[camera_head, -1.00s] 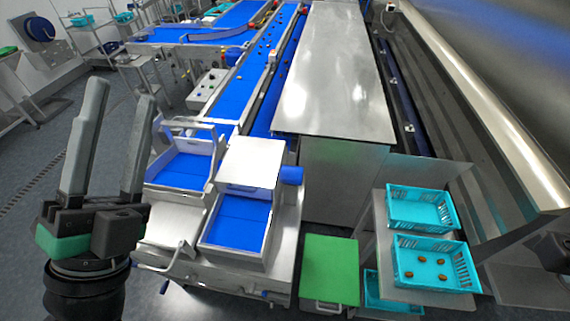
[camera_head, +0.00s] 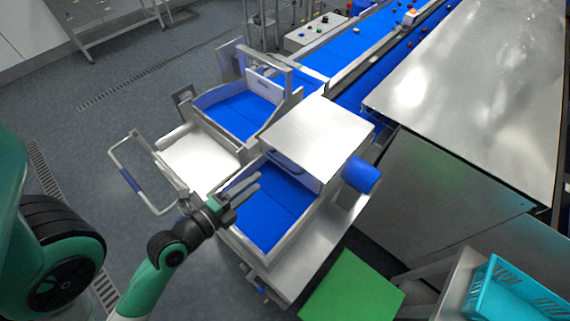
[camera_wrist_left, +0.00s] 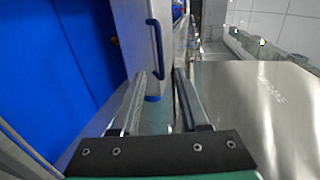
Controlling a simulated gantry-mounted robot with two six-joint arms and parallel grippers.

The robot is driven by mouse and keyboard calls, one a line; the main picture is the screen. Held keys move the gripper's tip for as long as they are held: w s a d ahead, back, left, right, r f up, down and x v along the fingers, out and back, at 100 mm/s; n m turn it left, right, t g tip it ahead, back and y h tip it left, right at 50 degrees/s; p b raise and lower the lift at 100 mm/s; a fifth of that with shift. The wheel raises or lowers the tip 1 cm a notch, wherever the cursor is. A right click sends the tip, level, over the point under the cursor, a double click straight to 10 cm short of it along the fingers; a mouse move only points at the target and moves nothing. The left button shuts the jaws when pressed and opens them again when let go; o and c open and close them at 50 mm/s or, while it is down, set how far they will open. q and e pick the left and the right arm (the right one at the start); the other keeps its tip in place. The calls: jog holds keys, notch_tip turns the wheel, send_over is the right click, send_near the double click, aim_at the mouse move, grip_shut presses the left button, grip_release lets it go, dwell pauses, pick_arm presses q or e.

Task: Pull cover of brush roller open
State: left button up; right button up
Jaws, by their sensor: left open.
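The brush roller cover (camera_head: 316,132) looks like a box with a flat metal top, at the middle of the head view. A pale panel (camera_head: 296,168) is under its near edge. The wrist view shows a pale panel (camera_wrist_left: 134,36) with a dark blue bar handle (camera_wrist_left: 157,50). My left gripper (camera_head: 256,184) is over the blue-floored tray in front of the cover. In the wrist view its fingers (camera_wrist_left: 160,78) are apart with nothing held. The handle's lower end appears between or just beyond the fingertips; contact cannot be told. My right gripper is out of view.
A blue cylinder (camera_head: 361,175) sticks out at the cover's right side. A second blue-floored tray (camera_head: 199,104) stands at upper left. A bar handle with a blue grip (camera_head: 131,181) juts out on the left. A green lid (camera_head: 352,291) lies low at the front.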

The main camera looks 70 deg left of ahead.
aim_at(281, 162)
pick_arm(q)
jog(key=x, duration=1.1)
jog(key=shift+w+a+b, duration=0.1)
jog(key=shift+w+b, duration=0.15)
jog(key=shift+b, duration=0.05)
grip_shut()
jog(key=shift+r, duration=0.1)
dwell(0.7)
